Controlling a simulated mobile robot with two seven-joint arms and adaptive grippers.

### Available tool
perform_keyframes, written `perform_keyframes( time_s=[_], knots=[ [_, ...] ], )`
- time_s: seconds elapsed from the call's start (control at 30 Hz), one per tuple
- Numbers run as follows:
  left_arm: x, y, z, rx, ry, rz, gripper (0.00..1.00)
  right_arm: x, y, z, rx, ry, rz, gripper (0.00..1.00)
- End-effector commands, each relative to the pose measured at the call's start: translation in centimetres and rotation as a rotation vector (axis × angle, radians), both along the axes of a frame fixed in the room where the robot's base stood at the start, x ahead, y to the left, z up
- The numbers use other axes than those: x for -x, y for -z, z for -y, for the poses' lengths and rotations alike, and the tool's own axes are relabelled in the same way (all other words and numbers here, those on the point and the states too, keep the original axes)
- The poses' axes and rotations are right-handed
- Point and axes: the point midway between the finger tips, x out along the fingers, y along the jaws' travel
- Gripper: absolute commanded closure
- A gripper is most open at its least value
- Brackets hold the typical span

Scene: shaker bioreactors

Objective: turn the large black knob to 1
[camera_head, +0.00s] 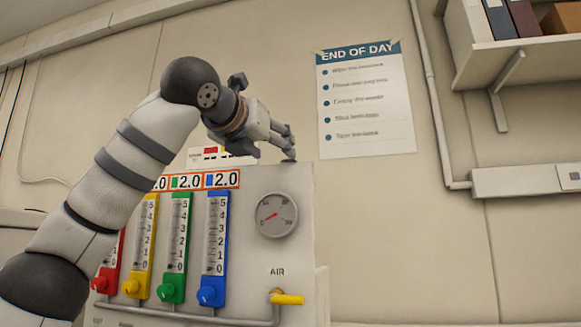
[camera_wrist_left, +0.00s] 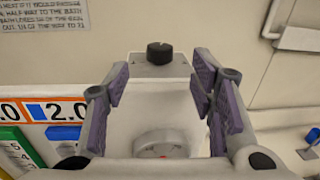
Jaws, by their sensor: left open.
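The large black knob (camera_wrist_left: 159,53) stands on the top of the light grey panel box (camera_wrist_left: 160,72), seen in the left wrist view. It lies beyond my fingertips, centred between them and apart from both. Its pointer or scale marks cannot be read. My left gripper (camera_wrist_left: 157,84) is open, with a purple-padded finger on each side and nothing between them. In the head view the left gripper (camera_head: 288,146) is over the top right part of the panel box (camera_head: 300,240). There the knob is mostly hidden or too small to make out. My right gripper is not in view.
The panel front carries red, yellow, green (camera_head: 175,245) and blue (camera_head: 213,245) flow gauges with small knobs, a round dial (camera_head: 276,215) and a yellow AIR lever (camera_head: 287,299). A wall poster (camera_head: 366,100) hangs behind. A shelf (camera_head: 515,60) is at upper right.

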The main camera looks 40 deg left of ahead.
Motion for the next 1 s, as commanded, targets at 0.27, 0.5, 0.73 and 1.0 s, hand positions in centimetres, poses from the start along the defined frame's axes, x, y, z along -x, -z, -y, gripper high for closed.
perform_keyframes(
  time_s=[0.27, 0.5, 0.73, 1.0],
  knots=[
    [-6.1, 0.1, -2.6, 0.002, -0.003, -0.002, 0.49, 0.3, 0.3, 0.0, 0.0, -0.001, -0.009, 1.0],
    [-7.8, 0.0, -3.3, 0.001, 0.0, -0.001, 0.49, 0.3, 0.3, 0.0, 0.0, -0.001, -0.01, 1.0],
    [-7.8, 0.0, -3.3, 0.001, 0.0, -0.001, 0.58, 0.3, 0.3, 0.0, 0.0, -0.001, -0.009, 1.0],
    [-7.8, 0.0, -3.3, 0.001, -0.001, -0.001, 0.97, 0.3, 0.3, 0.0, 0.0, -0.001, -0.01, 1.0]
  ],
)
